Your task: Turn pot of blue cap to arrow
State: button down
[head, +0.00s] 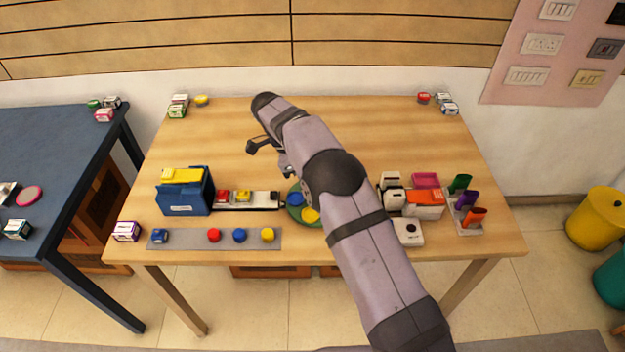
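A blue-capped round piece (295,199) sits on a green disc (293,213), beside a yellow-capped piece (311,215). My arm hides the disc's right part. A grey strip (190,240) at the table's front bears another blue-capped piece (239,235), a blue item (160,236) at its left end, a red piece (214,235) and a yellow piece (267,235). I cannot make out an arrow on any of them. My gripper (268,156) is above the table's middle, behind and left of the disc, apart from these pieces.
A blue box with a yellow top (185,192) and a narrow track with red and yellow pieces (246,199) stand left of the disc. White and orange boxes (424,198) and a holder with coloured cups (466,214) stand right. The table's back middle is clear.

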dwell(0.4)
jog(key=c, duration=1.6)
grip_release()
jog(key=shift+o, duration=0.2)
jog(key=v, duration=0.7)
jog(key=shift+r, duration=0.2)
